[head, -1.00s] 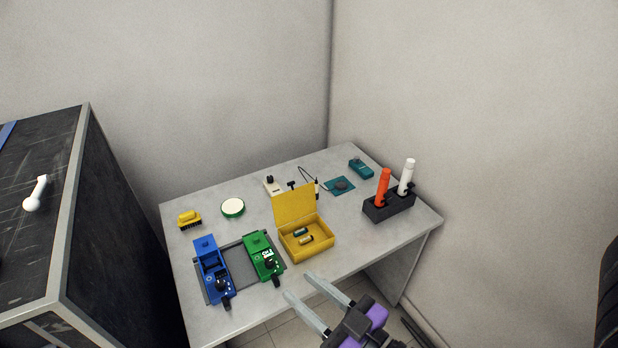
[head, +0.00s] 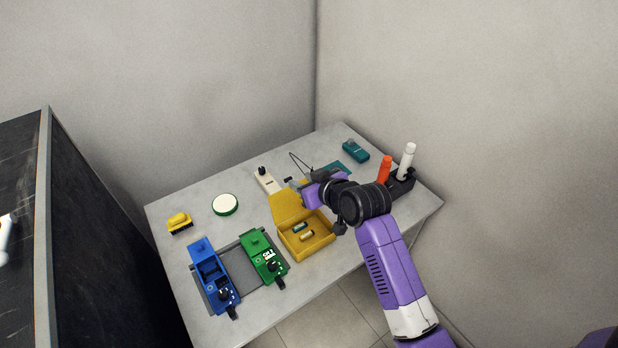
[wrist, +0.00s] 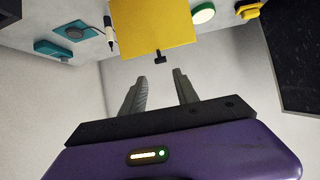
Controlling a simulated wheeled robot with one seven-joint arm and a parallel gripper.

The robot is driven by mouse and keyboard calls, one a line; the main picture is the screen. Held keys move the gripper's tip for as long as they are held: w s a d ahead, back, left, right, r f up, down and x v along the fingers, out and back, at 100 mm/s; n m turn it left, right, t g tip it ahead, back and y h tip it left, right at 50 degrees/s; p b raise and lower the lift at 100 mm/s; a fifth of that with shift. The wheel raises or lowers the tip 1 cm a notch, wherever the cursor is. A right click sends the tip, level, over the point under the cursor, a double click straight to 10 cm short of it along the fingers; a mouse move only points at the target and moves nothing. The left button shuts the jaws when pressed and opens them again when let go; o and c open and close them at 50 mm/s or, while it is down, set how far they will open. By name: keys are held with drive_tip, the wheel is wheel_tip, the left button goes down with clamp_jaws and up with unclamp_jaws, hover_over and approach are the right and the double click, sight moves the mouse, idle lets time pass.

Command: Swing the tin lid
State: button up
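The yellow tin (head: 318,246) stands on the table with its lid (head: 286,207) raised, leaning back from the rear edge. Two small cylinders, one dark green (head: 299,228) and one tan (head: 306,236), lie inside. My gripper is above the table behind the tin, near the lid's upper right in the head view, where my wrist hides its fingers and part of the lid. In the wrist view my gripper (wrist: 158,74) is open with nothing between the fingers. The yellow lid (wrist: 155,28) shows beyond the fingertips, apart from them.
Blue (head: 212,275) and green (head: 263,256) devices stand on a grey tray left of the tin. A black holder (head: 401,186) with orange and white bottles stands right of my wrist.

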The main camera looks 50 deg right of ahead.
sight(292, 191)
drive_tip(key=b+x, duration=0.4)
drive_tip(key=x, duration=0.1)
drive_tip(key=f+b+x, duration=0.1)
drive_tip(key=b+x, duration=0.1)
drive_tip(key=x, duration=0.1)
drive_tip(key=shift+s+a+b, duration=0.25)
drive_tip(key=shift+b, duration=0.1)
drive_tip(key=shift+r, duration=0.15)
drive_tip(key=shift+c, duration=1)
drive_tip(key=shift+r, duration=0.1)
clamp_jaws()
drive_tip(key=shift+s+p, duration=0.1)
drive_tip(key=shift+p, duration=0.3)
